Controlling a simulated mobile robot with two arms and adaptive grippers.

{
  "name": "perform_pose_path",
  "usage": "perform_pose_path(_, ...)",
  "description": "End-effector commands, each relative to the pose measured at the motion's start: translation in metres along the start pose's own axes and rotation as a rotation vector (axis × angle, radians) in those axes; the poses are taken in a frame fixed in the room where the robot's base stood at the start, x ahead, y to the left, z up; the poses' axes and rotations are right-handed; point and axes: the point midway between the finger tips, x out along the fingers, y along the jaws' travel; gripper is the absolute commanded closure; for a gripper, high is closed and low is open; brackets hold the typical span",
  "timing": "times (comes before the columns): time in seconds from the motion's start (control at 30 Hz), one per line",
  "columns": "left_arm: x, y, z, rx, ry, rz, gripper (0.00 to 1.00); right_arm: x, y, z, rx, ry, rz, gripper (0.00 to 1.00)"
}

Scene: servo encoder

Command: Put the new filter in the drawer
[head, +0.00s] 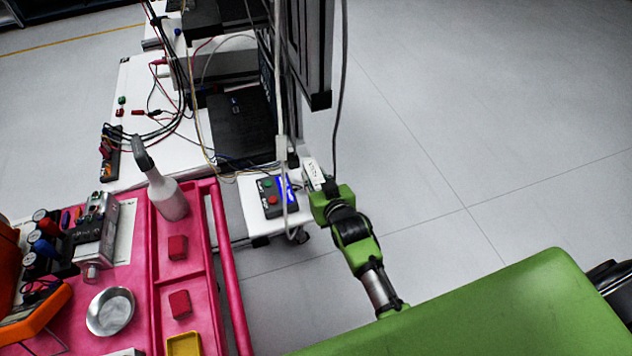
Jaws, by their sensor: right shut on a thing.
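My right arm reaches from the green body part at lower right, and its green and black gripper (320,190) is beside the small white stand right of centre. It is shut on a small white piece with dark lettering (312,172). I cannot tell for sure that this piece is the new filter. The fingertips are small and partly hidden by the gripper itself. No drawer can be made out clearly. My left gripper is not in view.
A control box (270,197) with buttons and a hanging cable stand next to the gripper. A pink cart (226,270) at left carries a spray bottle (168,195), red blocks (178,247), a metal dish (110,311) and a yellow bin (184,344). The floor at right is clear.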

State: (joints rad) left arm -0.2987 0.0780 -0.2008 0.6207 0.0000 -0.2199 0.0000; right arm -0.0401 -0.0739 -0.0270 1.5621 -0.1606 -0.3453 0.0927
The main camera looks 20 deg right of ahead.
Motion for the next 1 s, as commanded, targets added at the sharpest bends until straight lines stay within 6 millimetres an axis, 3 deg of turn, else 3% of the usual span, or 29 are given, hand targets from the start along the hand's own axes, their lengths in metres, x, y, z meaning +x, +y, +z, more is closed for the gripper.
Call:
perform_pose_path(0.17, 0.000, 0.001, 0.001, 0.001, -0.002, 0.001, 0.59, 0.008, 0.002, 0.021, 0.001, -0.002, 0.002, 0.98)
perform_pose_path(0.57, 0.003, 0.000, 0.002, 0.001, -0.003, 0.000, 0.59, 0.010, 0.002, 0.026, 0.001, -0.001, 0.003, 0.98)
perform_pose_path(0.6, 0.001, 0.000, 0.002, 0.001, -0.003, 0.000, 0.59, 0.009, 0.002, 0.025, 0.001, -0.001, 0.003, 0.65)
perform_pose_path(0.63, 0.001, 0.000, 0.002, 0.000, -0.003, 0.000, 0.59, 0.009, 0.002, 0.025, 0.001, -0.001, 0.003, 0.59)
perform_pose_path(1.0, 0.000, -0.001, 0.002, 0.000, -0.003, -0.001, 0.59, 0.008, 0.002, 0.023, 0.000, -0.001, 0.003, 0.59)
